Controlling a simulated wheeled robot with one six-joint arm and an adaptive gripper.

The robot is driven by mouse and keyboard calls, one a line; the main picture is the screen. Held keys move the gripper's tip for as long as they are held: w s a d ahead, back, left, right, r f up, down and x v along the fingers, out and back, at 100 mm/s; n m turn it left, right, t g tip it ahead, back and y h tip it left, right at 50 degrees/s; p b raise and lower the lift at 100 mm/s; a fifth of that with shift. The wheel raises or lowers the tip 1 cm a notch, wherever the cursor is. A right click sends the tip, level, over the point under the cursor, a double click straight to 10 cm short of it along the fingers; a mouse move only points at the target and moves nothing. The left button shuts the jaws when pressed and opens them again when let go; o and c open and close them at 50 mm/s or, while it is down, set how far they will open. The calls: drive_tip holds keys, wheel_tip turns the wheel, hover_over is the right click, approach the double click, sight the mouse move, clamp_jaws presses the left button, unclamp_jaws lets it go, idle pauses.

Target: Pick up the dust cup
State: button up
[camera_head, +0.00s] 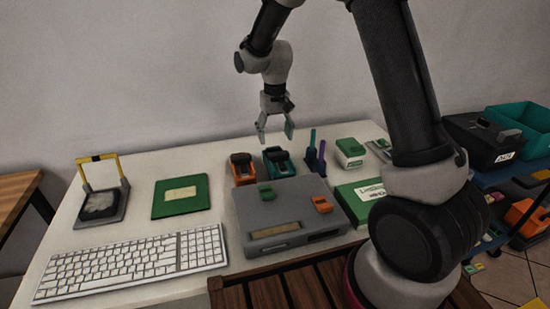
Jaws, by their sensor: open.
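My gripper (275,136) is open and empty, pointing down above the back of the white table, over the orange and teal devices. I cannot tell for certain which thing is the dust cup. A dark grey tray-like item (101,205) with a raised yellow-topped handle stands at the table's left, well away from my gripper. An orange device (243,169) and a teal device (279,162) with dark tops stand side by side below my gripper. A small green and white box (350,152) stands to their right.
A white keyboard (135,262) lies at the front left, with a green board (180,196) behind it. A grey box (287,214) stands in the middle. A green box (359,199) is beside it. Dark and teal bins (522,122) stand at the right.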

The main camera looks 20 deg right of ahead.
sight(275, 149)
drive_tip(key=f, duration=0.5)
drive_tip(key=shift+s+a+f, duration=0.1)
drive_tip(key=shift+s+f, duration=0.1)
drive_tip(key=shift+f, duration=0.15)
drive_tip(key=shift+c, duration=0.2)
drive_tip(key=shift+s, duration=0.1)
drive_tip(key=c, duration=0.9)
